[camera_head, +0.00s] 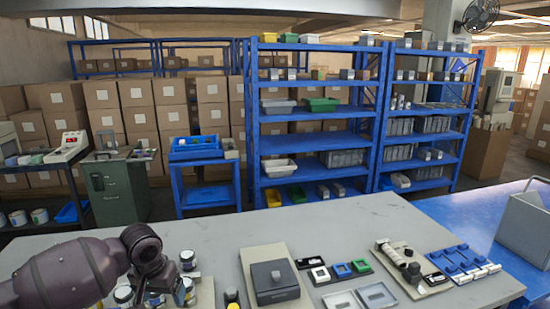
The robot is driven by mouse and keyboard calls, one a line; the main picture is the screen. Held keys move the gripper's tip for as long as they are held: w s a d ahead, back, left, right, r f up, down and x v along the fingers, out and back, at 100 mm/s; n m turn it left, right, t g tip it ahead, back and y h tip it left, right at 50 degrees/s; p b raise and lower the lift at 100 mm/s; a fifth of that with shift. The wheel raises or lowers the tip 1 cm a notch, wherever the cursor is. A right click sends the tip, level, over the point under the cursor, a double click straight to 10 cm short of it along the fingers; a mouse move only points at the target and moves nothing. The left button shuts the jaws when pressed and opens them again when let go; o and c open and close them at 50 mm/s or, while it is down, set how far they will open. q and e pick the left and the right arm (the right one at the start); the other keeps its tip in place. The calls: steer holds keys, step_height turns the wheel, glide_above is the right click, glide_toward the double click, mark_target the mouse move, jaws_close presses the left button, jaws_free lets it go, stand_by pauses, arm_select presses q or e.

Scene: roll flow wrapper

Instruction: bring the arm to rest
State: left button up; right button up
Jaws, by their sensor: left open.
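My left arm comes in from the lower left over the grey table (215,235). My left gripper (160,284) points down over a group of small jars (188,258) at the table's front left. It is open, and its fingertips are partly lost among the jars. I cannot tell whether it touches any of them. My right gripper is not in view.
Right of the jars stand a dark grey box device (275,281) on a beige board, small coloured trays (341,269), a beige fixture (411,270) and a blue rack (463,262). The table behind them is clear. Blue shelves (318,140) stand beyond.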

arm_select(q)
steer(key=w+d+r+m+t+h, duration=0.45)
steer(key=d+m+t, duration=0.25)
steer(key=d+t, duration=0.25)
steer(key=s+a+f+n+y, duration=0.1)
steer(key=s+a+f+n, duration=0.1)
steer(key=s+f, duration=0.5)
steer(key=s+a+f+n+y, duration=0.2)
steer(key=s+a+f, duration=0.3)
steer(key=s, duration=0.7)
steer(key=s+a+f+n+y, duration=0.2)
steer(key=s+a+f, duration=0.1)
steer(key=s+f, duration=0.6)
steer(key=shift+s+a+n+t, duration=0.25)
steer(key=shift+s+n+t, duration=0.2)
steer(key=shift+s, duration=0.25)
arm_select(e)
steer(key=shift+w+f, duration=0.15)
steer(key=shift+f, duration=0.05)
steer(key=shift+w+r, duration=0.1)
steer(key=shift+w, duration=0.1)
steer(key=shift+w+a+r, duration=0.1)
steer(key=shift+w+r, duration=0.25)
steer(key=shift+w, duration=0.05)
